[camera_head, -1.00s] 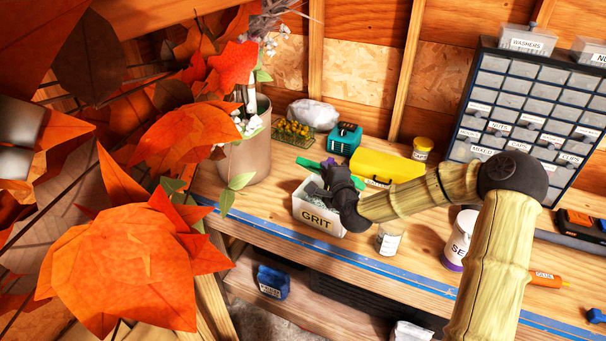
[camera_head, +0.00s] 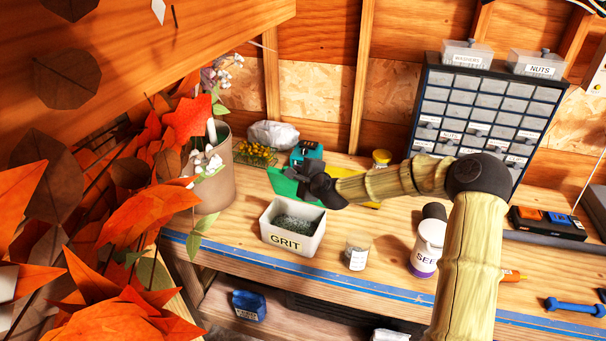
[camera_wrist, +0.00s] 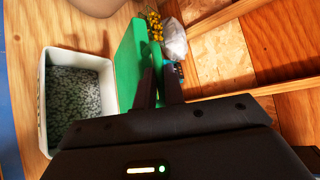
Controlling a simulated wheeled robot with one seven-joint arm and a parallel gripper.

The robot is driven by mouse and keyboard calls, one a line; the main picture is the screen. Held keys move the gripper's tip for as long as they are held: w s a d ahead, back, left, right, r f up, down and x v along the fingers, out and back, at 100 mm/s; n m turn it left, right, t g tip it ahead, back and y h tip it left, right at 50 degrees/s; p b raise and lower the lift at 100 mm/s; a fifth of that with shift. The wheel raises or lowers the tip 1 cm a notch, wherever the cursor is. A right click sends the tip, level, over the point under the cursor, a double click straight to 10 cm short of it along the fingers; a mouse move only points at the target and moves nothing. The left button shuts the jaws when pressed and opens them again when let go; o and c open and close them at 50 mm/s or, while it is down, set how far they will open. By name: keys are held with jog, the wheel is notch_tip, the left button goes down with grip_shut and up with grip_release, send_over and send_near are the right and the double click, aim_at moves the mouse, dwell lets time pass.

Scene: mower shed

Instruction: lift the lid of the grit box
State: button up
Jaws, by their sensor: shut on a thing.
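The white grit box (camera_head: 290,243), labelled GRIT, stands on the workbench with its top open and grey-green grit (camera_head: 296,222) inside. It also shows at the left of the wrist view (camera_wrist: 46,120). The green lid (camera_head: 284,186) is off the box, behind its back edge in the head view, and tilted. My gripper (camera_head: 302,172) is at the lid, partly covering it. In the wrist view my gripper's dark fingers (camera_wrist: 158,80) are shut at the right side of the lid (camera_wrist: 132,60). The part between the fingertips is hidden.
A plant pot (camera_head: 212,180) stands left of the box, a small jar (camera_head: 356,254) to its right. A teal case (camera_head: 307,152), white bag (camera_head: 273,134) and yellow flowers (camera_head: 254,154) are behind. Orange leaves (camera_head: 150,235) fill the left. A drawer cabinet (camera_head: 480,115) stands at right.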

jog(key=o, duration=0.4)
jog(key=b+v, duration=0.5)
jog(key=v, duration=1.2)
jog(key=shift+s, duration=0.2)
jog(key=shift+f, duration=0.1)
